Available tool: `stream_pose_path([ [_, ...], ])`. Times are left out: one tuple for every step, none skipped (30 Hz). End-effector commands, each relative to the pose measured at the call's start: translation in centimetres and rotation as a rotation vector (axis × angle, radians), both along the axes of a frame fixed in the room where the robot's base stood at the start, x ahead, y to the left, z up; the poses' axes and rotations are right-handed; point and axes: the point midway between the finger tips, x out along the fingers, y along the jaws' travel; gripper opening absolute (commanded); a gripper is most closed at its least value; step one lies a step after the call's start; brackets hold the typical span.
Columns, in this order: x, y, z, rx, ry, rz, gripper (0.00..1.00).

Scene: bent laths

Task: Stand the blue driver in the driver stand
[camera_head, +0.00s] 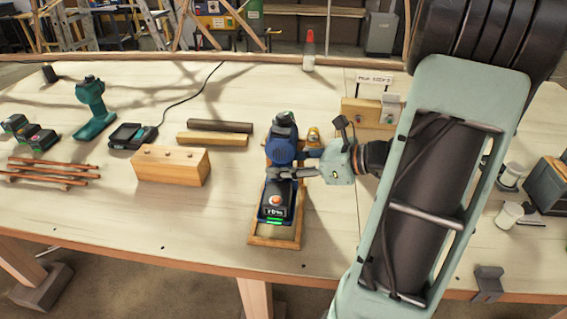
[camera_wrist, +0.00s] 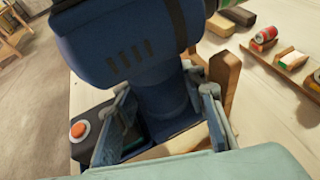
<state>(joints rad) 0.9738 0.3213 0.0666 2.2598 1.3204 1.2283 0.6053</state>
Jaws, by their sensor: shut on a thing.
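The blue driver (camera_head: 284,150) is in my gripper (camera_head: 300,172), roughly upright at the wooden driver stand (camera_head: 290,242). In the wrist view, the driver's blue body (camera_wrist: 125,45) fills the top, and my gripper's fingers (camera_wrist: 165,110) are shut on its handle, one on each side. The handle runs down between the stand's wooden parts. Whether the driver's foot rests fully on the stand is hidden.
A wooden block (camera_head: 170,166) and two bars (camera_head: 212,138) lie left of the stand. Farther left are a teal driver (camera_head: 92,108), a charger (camera_head: 132,136), battery packs and copper-coloured rods (camera_head: 52,172). A wooden holder (camera_head: 370,113) stands behind right.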

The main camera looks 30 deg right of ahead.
Motion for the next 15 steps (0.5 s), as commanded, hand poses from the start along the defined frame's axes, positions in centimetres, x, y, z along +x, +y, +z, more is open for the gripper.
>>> stream_pose_path([
  [0.08, 0.02, 0.23, 0.002, -0.004, 0.000, 0.00],
  [0.08, 0.01, 0.22, 0.002, -0.004, 0.000, 0.00],
  [0.08, 0.01, 0.22, 0.002, -0.004, 0.000, 0.00],
  [0.08, 0.01, 0.22, 0.002, -0.004, 0.000, 0.00],
  [0.08, 0.01, 0.22, 0.002, -0.004, 0.000, 0.00],
  [0.08, 0.01, 0.22, 0.002, -0.004, 0.000, 0.00],
  [0.08, 0.01, 0.22, 0.002, -0.004, 0.000, 0.00],
  [0.08, 0.01, 0.22, 0.002, -0.005, 0.001, 0.00],
  [0.08, 0.01, 0.20, 0.002, -0.004, 0.000, 0.00],
  [0.08, 0.01, 0.17, 0.002, -0.004, 0.000, 0.00],
  [0.08, 0.01, 0.13, 0.002, -0.004, 0.000, 0.00],
  [0.08, 0.02, 0.08, 0.002, -0.004, 0.000, 0.00],
  [0.08, 0.02, 0.02, 0.002, -0.004, 0.000, 0.00],
  [0.09, 0.02, -0.04, 0.002, -0.004, 0.000, 0.00],
  [0.09, 0.02, -0.14, 0.002, -0.004, 0.000, 0.00],
])
